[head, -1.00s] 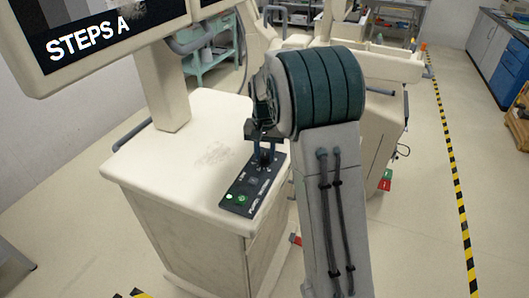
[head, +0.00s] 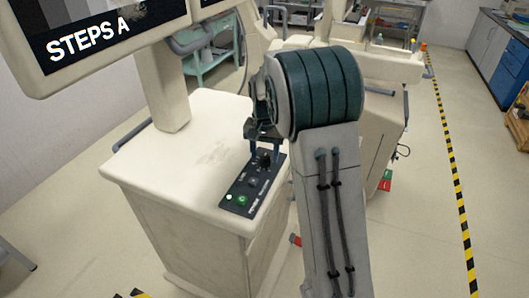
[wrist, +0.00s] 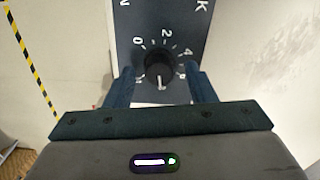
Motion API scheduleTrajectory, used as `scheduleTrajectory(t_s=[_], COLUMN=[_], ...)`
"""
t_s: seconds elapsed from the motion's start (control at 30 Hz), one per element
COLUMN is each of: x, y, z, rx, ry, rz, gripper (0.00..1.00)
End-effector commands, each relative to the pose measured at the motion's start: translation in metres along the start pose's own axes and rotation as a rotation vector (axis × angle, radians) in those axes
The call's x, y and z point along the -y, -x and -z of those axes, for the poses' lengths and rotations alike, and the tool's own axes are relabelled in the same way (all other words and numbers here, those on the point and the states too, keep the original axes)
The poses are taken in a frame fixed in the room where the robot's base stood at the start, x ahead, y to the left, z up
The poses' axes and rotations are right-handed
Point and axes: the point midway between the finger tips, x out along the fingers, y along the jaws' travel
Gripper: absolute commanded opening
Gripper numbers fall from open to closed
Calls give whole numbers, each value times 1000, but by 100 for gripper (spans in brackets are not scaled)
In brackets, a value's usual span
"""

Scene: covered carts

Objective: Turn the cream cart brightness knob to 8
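The cream cart (head: 165,165) has a dark control panel (head: 236,202) on its top right edge. The black brightness knob (head: 264,160) is at the panel's far end, under my gripper (head: 264,142). In the wrist view the knob (wrist: 159,68) has a white pointer facing the bottom of the picture. Numbers 0, 2 and 4 are readable around it; a further number at its right is partly blocked by a finger, and none is readable at the pointer. My gripper (wrist: 162,88) is open, with one finger on each side of the knob and gaps between.
A screen reading "STEPS A" (head: 90,35) stands on a post at the cart's back left. Green and white lit buttons (head: 241,200) are at the panel's near end. Another cream cart (head: 375,125) stands behind my arm. Open floor lies right, beside a yellow-black stripe (head: 455,170).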

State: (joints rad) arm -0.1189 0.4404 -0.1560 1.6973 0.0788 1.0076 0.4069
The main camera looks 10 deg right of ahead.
Motion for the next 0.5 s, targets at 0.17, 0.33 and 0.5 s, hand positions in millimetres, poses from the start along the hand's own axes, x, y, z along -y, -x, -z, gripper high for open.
scheduleTrajectory(t_s=[0.17, 0.33, 0.5], x=[0, 0, 0], y=[2, 22, 60], z=[0, 1, 1], rx=[1, -3, -5], ry=[0, 0, 0], rz=[-1, 2, 2], gripper=[50, 50, 50])
